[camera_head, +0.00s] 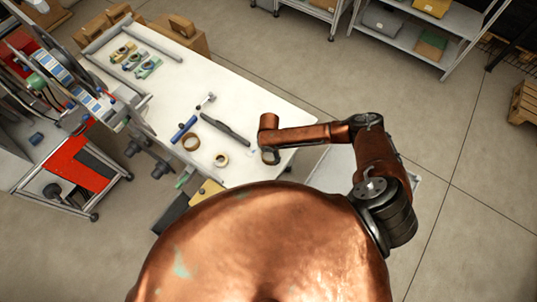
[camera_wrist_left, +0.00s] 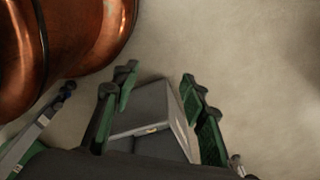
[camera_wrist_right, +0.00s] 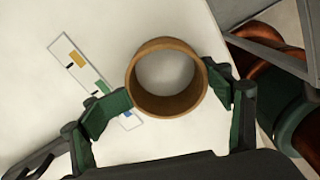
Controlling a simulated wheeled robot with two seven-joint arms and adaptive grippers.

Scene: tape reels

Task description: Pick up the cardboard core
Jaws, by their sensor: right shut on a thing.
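The cardboard core (camera_wrist_right: 166,106) is a brown open ring in the right wrist view, seen from above with the white table showing through its hole. My right gripper (camera_wrist_right: 168,90) is shut on it, with a green-padded finger against each side. In the head view my right gripper (camera_head: 270,155) is at the right end of the table, largely hidden by its own arm. I cannot tell how far the core is above the table. My left gripper (camera_wrist_left: 160,88) is open and empty in the left wrist view, over the floor.
A card with coloured marks (camera_wrist_right: 80,62) lies beside the core. A machine stands left; shelves stand at the back right.

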